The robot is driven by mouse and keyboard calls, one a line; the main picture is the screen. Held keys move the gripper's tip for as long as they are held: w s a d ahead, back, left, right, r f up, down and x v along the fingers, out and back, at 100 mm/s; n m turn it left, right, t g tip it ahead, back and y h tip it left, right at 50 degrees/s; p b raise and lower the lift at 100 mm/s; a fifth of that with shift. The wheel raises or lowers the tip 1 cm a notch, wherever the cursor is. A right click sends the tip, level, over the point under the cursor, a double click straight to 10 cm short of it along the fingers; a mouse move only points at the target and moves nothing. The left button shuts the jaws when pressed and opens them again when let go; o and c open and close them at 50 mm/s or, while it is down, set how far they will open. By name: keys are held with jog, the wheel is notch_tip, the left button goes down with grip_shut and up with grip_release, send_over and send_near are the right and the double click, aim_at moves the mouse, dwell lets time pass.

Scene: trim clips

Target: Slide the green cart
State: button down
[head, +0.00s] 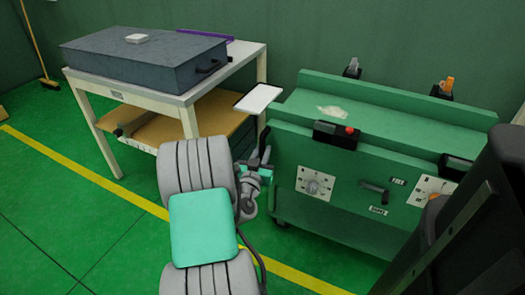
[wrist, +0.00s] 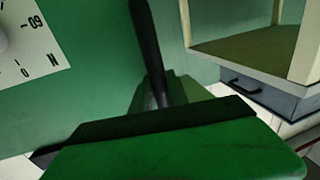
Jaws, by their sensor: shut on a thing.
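The green cart (head: 345,215) stands right of centre in the head view, with a dial, labels and a small lever on its front. A black upright handle (wrist: 147,45) runs along the cart's left end in the wrist view. My gripper (head: 263,166) is at that left end, beside the front corner. It is shut on the black handle; the fingers' contact is partly hidden by the green gripper body in the wrist view. The cart's dial plate (wrist: 28,40) shows at the upper left of the wrist view.
A white table (head: 190,95) with a dark grey case (head: 140,60) stands left of the cart, with a gap between them. A white tablet-like panel (head: 259,98) sits near the cart's left end. A yellow line (head: 100,180) crosses the green floor. Open floor lies at front left.

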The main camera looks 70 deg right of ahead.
jog(key=c, duration=1.5)
grip_release()
jog(key=shift+s+f, duration=0.1)
jog(key=shift+s, duration=0.4)
jog(key=shift+o, duration=1)
jog(key=shift+w, duration=0.2)
jog(key=a+b, duration=0.1)
jog(key=a, duration=0.6)
jog(key=shift+s+a, duration=0.4)
jog(key=shift+s, duration=0.05)
